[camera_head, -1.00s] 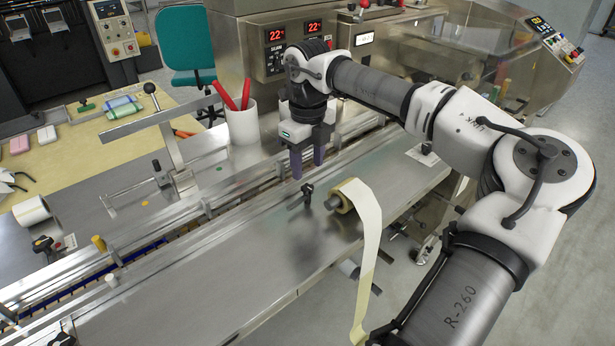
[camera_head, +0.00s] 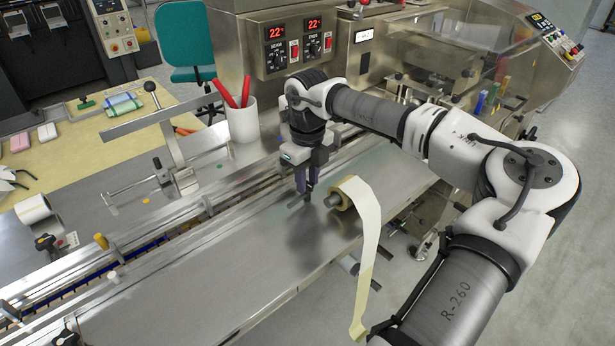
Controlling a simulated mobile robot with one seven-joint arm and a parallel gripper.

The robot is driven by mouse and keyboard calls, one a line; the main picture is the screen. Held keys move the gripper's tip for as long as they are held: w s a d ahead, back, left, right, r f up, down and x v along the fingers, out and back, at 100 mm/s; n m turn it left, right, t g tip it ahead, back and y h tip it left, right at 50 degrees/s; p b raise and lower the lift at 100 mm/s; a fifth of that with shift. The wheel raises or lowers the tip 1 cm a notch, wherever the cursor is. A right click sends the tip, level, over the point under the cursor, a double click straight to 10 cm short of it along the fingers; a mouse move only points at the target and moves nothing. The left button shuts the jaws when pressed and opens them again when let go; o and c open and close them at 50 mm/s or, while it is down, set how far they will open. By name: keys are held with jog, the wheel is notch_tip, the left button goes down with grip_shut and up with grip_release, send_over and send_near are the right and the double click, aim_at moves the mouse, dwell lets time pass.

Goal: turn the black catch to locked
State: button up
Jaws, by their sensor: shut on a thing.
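My gripper (camera_head: 306,185) points down over the metal bed of the wrapper, just left of the tape roll. Its purple-grey fingers are closed around the black catch (camera_head: 308,199). Only the lower part of the catch shows below the fingertips; the fingers hide the rest, so I cannot tell how its lever is turned.
A roll of cream tape (camera_head: 348,194) stands close to the right of the gripper, its strip hanging over the bed's front edge. Guide rails (camera_head: 210,205) run behind. A white cup (camera_head: 242,122) with red-handled tools stands further back. The front bed (camera_head: 200,290) is clear.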

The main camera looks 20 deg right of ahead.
jog(key=shift+c, duration=0.5)
jog(key=shift+n, duration=0.4)
jog(key=n+b, duration=0.1)
jog(key=n, duration=0.6)
jog(key=shift+n+b, duration=0.3)
jog(key=shift+b, duration=0.05)
jog(key=n, duration=0.4)
jog(key=shift+n+b, duration=0.35)
jog(key=shift+n, duration=1.85)
jog(key=o, duration=1)
